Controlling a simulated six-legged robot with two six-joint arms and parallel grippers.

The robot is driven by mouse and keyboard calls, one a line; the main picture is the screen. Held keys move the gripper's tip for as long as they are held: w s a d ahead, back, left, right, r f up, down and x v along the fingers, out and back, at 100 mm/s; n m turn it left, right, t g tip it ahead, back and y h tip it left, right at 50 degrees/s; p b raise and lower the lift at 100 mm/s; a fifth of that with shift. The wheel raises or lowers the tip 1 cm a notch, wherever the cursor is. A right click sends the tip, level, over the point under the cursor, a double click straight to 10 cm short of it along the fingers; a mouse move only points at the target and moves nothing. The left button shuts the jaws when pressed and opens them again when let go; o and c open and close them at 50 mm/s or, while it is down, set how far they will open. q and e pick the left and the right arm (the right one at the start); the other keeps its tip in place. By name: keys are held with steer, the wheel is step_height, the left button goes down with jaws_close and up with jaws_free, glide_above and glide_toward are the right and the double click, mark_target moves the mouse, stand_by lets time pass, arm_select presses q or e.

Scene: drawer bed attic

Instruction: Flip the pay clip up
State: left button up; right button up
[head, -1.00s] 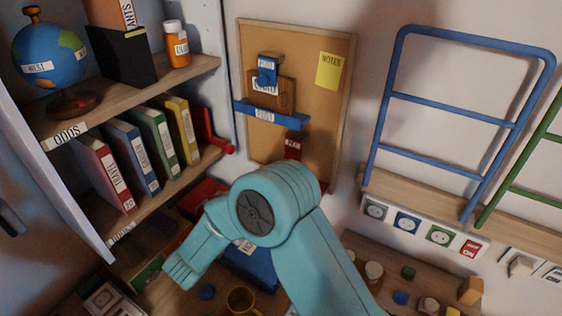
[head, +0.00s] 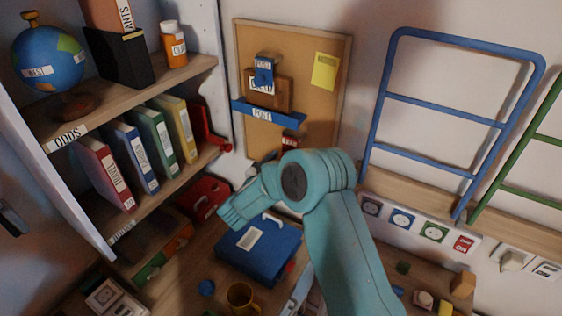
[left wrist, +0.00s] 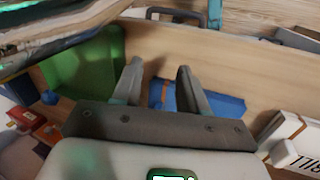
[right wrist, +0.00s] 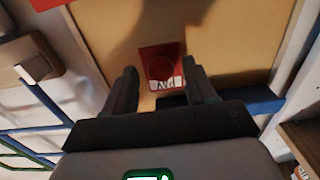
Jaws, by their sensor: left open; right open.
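The red pay clip (head: 290,142) hangs on the corkboard (head: 325,110), below the blue ledge. Its lower part is hidden by my teal right arm in the head view. In the right wrist view, the clip (right wrist: 162,66) shows as a red piece with a white label, seen beyond and between the fingers of my right gripper (right wrist: 163,82). The right gripper is open, facing the board, and does not appear to hold the clip. My left gripper (left wrist: 157,80) is open and empty over a wooden surface.
The blue ledge (head: 268,112) and a brown clip (head: 283,92) are above the pay clip; a yellow note (head: 325,71) is to the right. A bookshelf (head: 180,85) stands left, a blue ladder (head: 440,104) right. A blue case (head: 258,258) and mug (head: 240,297) are below.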

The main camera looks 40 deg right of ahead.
arm_select(q)
steer(key=shift+w, duration=0.1)
arm_select(e)
steer(key=shift+w+f, duration=0.1)
steer(key=shift+c, duration=0.7)
arm_select(q)
steer(key=shift+d, duration=0.1)
arm_select(e)
steer(key=shift+d, duration=0.1)
steer(key=c, duration=0.9)
arm_select(q)
steer(key=shift+r, duration=0.1)
